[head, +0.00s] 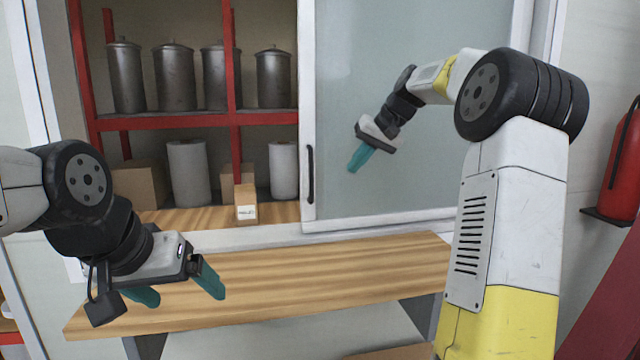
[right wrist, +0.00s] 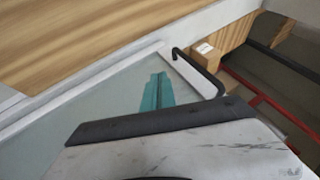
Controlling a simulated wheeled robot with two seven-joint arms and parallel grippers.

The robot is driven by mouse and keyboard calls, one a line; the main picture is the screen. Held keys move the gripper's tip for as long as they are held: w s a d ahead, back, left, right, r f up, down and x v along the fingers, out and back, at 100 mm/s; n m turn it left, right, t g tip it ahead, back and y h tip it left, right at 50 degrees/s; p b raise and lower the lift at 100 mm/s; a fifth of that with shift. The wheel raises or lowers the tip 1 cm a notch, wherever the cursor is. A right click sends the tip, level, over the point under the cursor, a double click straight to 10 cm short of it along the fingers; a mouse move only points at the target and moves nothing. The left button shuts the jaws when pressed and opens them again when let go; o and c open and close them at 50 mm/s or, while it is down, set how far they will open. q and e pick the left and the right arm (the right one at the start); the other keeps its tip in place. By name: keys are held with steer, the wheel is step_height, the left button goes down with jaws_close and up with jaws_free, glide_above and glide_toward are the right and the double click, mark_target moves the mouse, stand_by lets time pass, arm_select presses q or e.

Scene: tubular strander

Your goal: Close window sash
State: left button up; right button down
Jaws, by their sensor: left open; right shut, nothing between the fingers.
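The window sash (head: 415,100) is a pale frosted panel in a white frame, covering the right part of the window opening in the head view. Its black handle (head: 310,174) is on the left stile, and the opening to its left is uncovered. My right gripper (head: 356,164) is shut and empty in front of the sash, to the right of the handle. In the right wrist view its teal fingers (right wrist: 156,92) are together, with the black handle (right wrist: 198,70) apart from them to the right. My left gripper (head: 180,294) is open and empty over the wooden shelf.
Through the opening, a red rack (head: 180,121) holds several metal canisters (head: 174,75), with paper rolls (head: 187,172) and cardboard boxes (head: 246,202) below. A wooden shelf (head: 330,282) runs under the window, mostly clear. A fire extinguisher (head: 624,150) hangs at the right.

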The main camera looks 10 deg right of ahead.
steer(key=w+a+f, duration=0.4)
steer(key=a+f, duration=0.3)
steer(key=a, duration=0.1)
steer(key=shift+w+f, duration=0.4)
steer(key=shift+a, duration=0.15)
